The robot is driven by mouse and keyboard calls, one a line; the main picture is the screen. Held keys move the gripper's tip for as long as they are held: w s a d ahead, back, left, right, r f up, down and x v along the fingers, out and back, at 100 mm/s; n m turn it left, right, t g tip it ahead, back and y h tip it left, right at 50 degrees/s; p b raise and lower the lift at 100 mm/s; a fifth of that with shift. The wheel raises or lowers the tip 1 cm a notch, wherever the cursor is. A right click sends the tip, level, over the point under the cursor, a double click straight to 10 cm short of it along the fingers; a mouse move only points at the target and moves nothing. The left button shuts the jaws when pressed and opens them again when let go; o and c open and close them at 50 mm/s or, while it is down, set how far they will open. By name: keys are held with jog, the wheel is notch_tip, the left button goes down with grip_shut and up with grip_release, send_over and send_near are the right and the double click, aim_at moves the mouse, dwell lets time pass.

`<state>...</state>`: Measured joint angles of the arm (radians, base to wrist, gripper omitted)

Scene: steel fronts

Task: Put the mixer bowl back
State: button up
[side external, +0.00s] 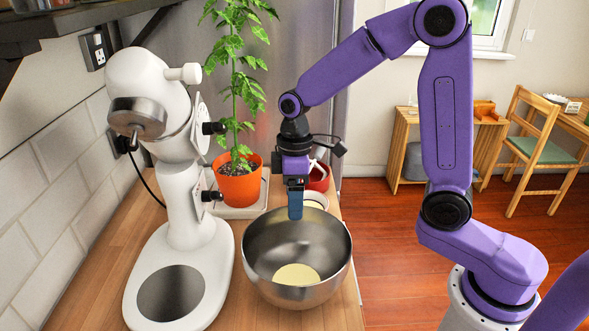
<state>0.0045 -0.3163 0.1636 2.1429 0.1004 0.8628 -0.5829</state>
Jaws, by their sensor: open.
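The steel mixer bowl (330,285) stands upright on the wooden counter, to the right of the mixer. A pale yellow mass (296,275) lies in its bottom. The white stand mixer (190,215) has its head tilted up. A round dark steel plate (170,293) on its base is bare. My gripper (296,212) points down at the far rim of the bowl, with its blue fingertips overlapping the rim in this view. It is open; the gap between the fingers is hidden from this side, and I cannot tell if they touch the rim.
An orange pot with a leafy plant (239,182) stands behind the bowl on a light tray. A red container (319,178) and a small white dish (315,199) are behind my gripper. The counter (232,312) is clear between bowl and mixer base; its edge is close on the right.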

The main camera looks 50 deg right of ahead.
notch_tip(320, 180, up, 8)
jog(key=s+d+f+n, duration=0.1)
jog(key=s+d+f, duration=0.1)
jog(key=s, duration=1)
jog(key=s+d+f+n, duration=0.2)
jog(key=s+f, duration=0.1)
jog(key=s, duration=0.8)
jog(key=shift+s+d+f+t, duration=0.2)
jog(key=shift+s+d+t, duration=0.2)
dwell(0.5)
